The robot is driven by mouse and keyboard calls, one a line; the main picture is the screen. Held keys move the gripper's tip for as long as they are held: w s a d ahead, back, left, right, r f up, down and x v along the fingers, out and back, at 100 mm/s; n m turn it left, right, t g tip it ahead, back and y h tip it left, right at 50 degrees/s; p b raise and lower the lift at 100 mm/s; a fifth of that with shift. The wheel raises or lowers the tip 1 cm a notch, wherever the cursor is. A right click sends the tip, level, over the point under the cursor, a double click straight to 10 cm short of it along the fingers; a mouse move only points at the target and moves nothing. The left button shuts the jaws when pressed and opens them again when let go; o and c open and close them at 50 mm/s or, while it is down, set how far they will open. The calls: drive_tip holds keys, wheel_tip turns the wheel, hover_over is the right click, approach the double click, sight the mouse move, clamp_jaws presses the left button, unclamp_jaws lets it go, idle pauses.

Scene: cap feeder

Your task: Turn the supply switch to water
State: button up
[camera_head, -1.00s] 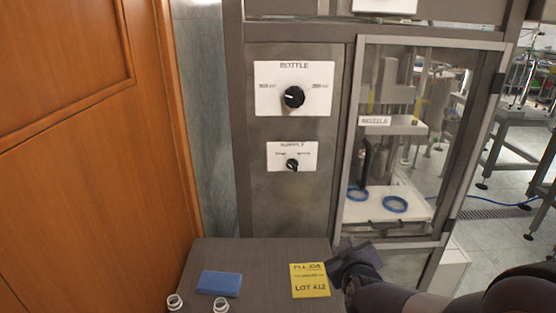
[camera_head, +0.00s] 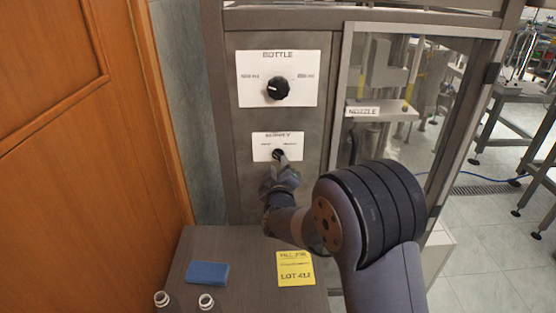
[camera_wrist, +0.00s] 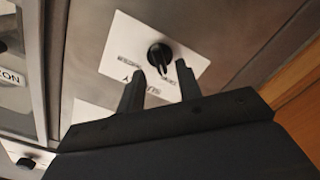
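The supply switch (camera_head: 278,153) is a small black knob on a white plate (camera_head: 258,150) headed SUPPLY, on the grey metal panel. In the head view my gripper (camera_head: 279,167) is just below and in front of it and hides part of it. In the wrist view the knob (camera_wrist: 160,56) shows just beyond and between my two open fingertips (camera_wrist: 160,72), with no finger seen closed on it. The small words on the plate are too blurred to read, and I cannot tell which one the knob points to.
The larger bottle knob (camera_head: 278,88) is on a plate above. A glazed door (camera_head: 440,130) with a NOZZLE label is on the right, and a wooden door (camera_head: 70,150) on the left.

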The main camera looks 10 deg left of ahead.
sight(278, 156)
drive_tip(key=shift+x, duration=1.4)
clamp_jaws()
